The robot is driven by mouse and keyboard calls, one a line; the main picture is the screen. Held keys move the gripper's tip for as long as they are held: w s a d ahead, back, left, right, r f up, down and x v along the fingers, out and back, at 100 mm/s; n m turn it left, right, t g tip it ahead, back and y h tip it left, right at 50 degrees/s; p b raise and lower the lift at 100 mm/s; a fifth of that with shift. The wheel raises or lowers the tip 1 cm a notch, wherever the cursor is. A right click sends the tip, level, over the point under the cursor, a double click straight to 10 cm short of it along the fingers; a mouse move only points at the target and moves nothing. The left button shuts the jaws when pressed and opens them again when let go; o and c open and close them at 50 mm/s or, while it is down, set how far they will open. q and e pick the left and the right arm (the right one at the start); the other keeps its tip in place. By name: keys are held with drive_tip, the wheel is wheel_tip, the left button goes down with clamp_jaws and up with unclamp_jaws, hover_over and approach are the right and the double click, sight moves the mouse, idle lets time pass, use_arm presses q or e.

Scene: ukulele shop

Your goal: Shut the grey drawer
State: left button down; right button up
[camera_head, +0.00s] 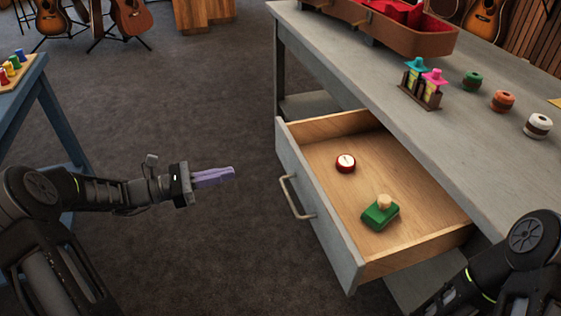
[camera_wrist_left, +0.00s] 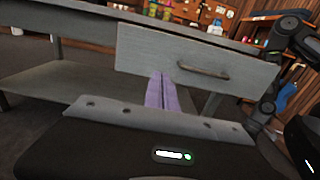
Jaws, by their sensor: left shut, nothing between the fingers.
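The grey drawer (camera_head: 318,215) is pulled out from under the grey workbench, its front facing left. Its handle (camera_head: 296,197) is a pale metal bar on that front. Inside lie a red round item with a white top (camera_head: 346,163) and a green block with a wooden knob (camera_head: 381,213). My left gripper (camera_head: 233,173) is shut and empty, its purple fingers pointing at the drawer front, apart from it and left of the handle. In the left wrist view the fingers (camera_wrist_left: 162,77) overlap the lower edge of the drawer front (camera_wrist_left: 150,50), left of the handle (camera_wrist_left: 203,72). My right gripper is out of view.
The grey workbench top (camera_head: 430,120) carries a brown case with red lining (camera_head: 390,25), a small rack of bottles (camera_head: 422,90) and several round spools. A blue table (camera_head: 35,90) stands at left. Guitars stand behind on open dark carpet (camera_head: 200,100).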

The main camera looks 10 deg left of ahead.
use_arm(q)
drive_tip(key=shift+f, duration=0.1)
drive_tip(key=b, duration=0.3)
approach(288, 161)
drive_tip(key=x, duration=0.6)
drive_tip(key=shift+d, duration=0.35)
drive_tip(key=shift+w+d, duration=0.1)
